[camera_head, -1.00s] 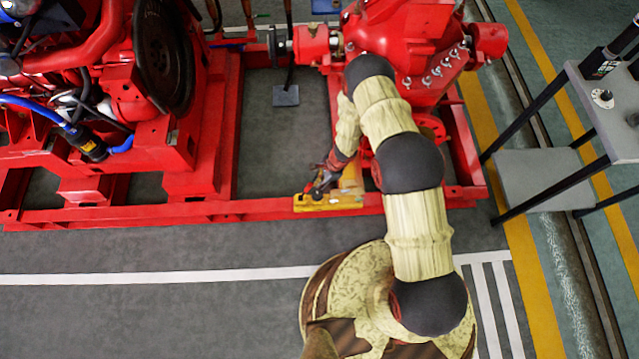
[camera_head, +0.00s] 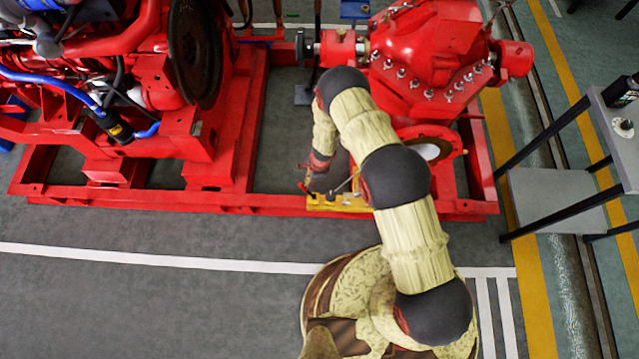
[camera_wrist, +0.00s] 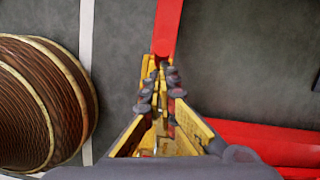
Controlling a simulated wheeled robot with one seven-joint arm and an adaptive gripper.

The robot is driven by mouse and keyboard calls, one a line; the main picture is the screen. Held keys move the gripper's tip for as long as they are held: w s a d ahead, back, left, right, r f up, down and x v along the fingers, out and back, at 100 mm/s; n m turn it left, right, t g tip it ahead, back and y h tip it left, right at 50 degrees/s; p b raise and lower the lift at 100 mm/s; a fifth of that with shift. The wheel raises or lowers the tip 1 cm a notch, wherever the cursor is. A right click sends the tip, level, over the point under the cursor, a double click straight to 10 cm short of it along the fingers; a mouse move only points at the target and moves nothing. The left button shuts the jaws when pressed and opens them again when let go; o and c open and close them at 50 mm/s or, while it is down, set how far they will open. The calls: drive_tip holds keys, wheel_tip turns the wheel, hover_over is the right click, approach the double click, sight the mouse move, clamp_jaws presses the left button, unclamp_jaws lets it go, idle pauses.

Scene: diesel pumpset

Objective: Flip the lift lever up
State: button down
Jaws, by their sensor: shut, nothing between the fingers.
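A yellow part (camera_head: 345,204) sits on the front rail of the red skid in the head view, partly behind my arm. Yellow surfaces also show around the fingers in the wrist view (camera_wrist: 148,70). I cannot make out the lift lever for certain; a thin rod and a small red tip show by the yellow part in the head view. My gripper (camera_wrist: 163,72) is shut and empty, pointing at the red rail and yellow part. In the head view my gripper (camera_head: 318,181) is dark and small, just above the yellow part's left end. Contact cannot be told.
The red pump (camera_head: 435,60) stands behind my arm, and the engine with its dark flywheel (camera_head: 195,50) is at the left. A grey table-like stand (camera_head: 560,200) is at the right. Grey floor with a white line (camera_head: 150,256) is clear in front of the skid.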

drive_tip(key=shift+w+a+f+b, duration=0.1)
drive_tip(key=shift+a+f+b, duration=0.15)
drive_tip(key=shift+a, duration=1.05)
drive_tip(key=shift+w+a+f+b, duration=0.15)
drive_tip(key=shift+a+f, duration=0.2)
drive_tip(key=shift+a, duration=0.9)
drive_tip(key=shift+s, duration=0.1)
drive_tip(key=shift+s+a, duration=0.1)
drive_tip(key=shift+a, duration=0.1)
drive_tip(key=shift+d, duration=0.1)
drive_tip(key=shift+d+r, duration=0.1)
drive_tip(key=shift+d, duration=0.05)
wheel_tip(320, 180, up, 11)
drive_tip(key=w+a+p, duration=0.1)
drive_tip(key=p, duration=0.4)
drive_tip(key=shift+w+a+r, duration=0.15)
drive_tip(key=shift+w+a, duration=0.15)
